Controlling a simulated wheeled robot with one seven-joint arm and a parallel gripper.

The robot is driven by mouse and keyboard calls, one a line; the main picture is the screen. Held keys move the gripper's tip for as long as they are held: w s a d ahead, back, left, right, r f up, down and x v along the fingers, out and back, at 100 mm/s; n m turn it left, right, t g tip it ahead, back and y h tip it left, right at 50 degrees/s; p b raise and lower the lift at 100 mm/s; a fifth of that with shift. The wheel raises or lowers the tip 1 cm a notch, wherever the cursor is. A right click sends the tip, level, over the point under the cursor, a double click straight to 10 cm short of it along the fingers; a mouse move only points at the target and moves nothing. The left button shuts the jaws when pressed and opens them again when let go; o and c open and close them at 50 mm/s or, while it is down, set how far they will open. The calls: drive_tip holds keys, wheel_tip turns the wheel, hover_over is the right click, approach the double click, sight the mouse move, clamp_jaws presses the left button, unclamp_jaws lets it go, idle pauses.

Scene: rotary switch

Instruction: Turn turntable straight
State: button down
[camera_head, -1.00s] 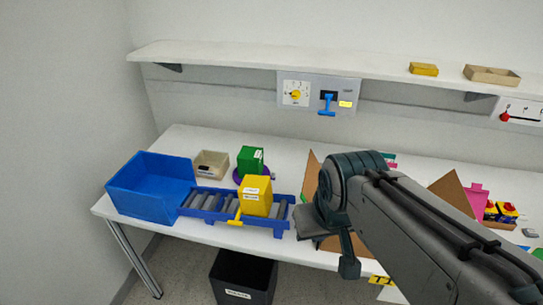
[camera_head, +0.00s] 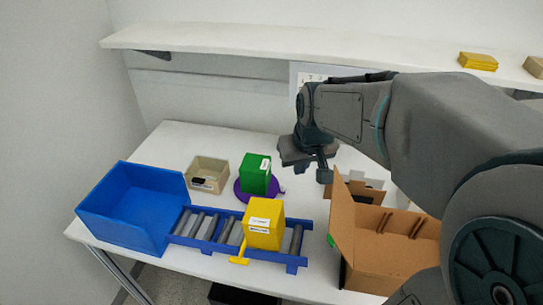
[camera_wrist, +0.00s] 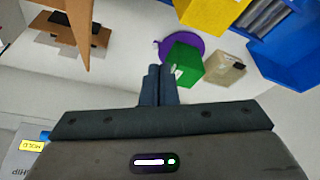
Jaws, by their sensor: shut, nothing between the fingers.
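The turntable (camera_head: 243,195) is a purple disc on the white table, with a green box (camera_head: 256,172) standing on it. A small purple knob sticks out at its right in the head view. In the wrist view the turntable (camera_wrist: 172,43) shows partly behind the green box (camera_wrist: 184,66), with its knob at the left edge. My gripper (camera_head: 324,175) is shut and empty, above the table to the right of the turntable. In the wrist view its closed fingertips (camera_wrist: 160,68) point toward the turntable and appear close to the green box; contact cannot be told.
A yellow box (camera_head: 264,222) sits on a blue roller conveyor (camera_head: 203,239) in front of the turntable. A blue bin (camera_head: 128,217) and a beige bin (camera_head: 208,175) are to the left. An open cardboard box (camera_head: 385,235) stands at the right. The table behind the turntable is clear.

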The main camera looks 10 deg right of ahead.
drive_tip(key=shift+n+y, duration=0.3)
drive_tip(key=shift+n, duration=0.2)
drive_tip(key=w+f+b, duration=0.1)
drive_tip(key=w+f, duration=0.5)
drive_tip(key=f, duration=0.1)
drive_tip(key=w+f+b, duration=0.1)
drive_tip(key=w+f, duration=0.6)
drive_tip(key=f, duration=0.1)
drive_tip(key=w+f+b, duration=0.2)
drive_tip(key=w+f, duration=0.4)
drive_tip(key=f, duration=0.2)
drive_tip(key=shift+w+f, duration=0.2)
drive_tip(key=shift+w, duration=0.15)
drive_tip(key=shift+s+d, duration=0.1)
drive_tip(key=shift+d, duration=0.05)
drive_tip(key=shift+s+a+m, duration=0.15)
drive_tip(key=shift+a+m, duration=0.05)
drive_tip(key=shift+m, duration=0.1)
